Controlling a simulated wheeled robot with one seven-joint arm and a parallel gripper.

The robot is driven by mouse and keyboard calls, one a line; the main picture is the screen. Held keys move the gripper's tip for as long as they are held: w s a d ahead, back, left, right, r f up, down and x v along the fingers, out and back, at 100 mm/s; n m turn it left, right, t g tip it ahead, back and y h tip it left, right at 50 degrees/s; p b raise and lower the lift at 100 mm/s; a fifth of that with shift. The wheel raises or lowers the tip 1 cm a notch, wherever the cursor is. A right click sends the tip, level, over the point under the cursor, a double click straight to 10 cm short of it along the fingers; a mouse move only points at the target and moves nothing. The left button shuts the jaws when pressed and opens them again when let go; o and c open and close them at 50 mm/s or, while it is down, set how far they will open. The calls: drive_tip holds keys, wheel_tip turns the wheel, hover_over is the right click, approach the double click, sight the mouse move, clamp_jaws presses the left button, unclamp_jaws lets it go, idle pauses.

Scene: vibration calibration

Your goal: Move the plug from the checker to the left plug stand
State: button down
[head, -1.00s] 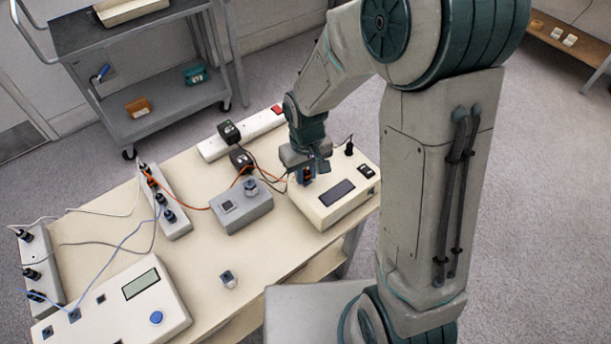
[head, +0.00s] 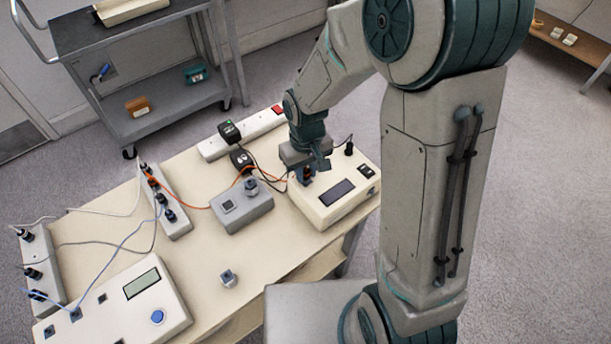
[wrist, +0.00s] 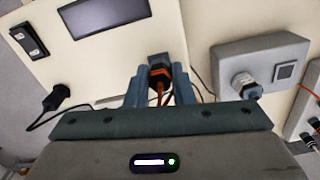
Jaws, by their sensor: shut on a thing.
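The beige box with a dark display, apparently the checker (head: 350,206), stands at the right end of the table. My gripper (head: 307,174) is low over its left part. In the wrist view, my gripper (wrist: 159,88) is shut around a black plug (wrist: 159,73) with an orange band and orange cable. The plug is at a socket on the checker (wrist: 100,65); I cannot tell whether it is still seated. Two grey strips holding plugs, apparently plug stands, lie left: one far left (head: 40,262), one nearer the middle (head: 172,228).
A white power strip (head: 214,150) with black adapters lies behind. A meter box (head: 112,305) is at front left, with a small loose part (head: 228,278) nearby. Cables cross the table.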

sight(306, 171)
drive_tip(key=shift+r+p, duration=0.3)
drive_tip(key=shift+r, duration=0.25)
idle(0.5)
drive_tip(key=shift+r+p, duration=1.2)
drive_tip(key=shift+r, duration=0.45)
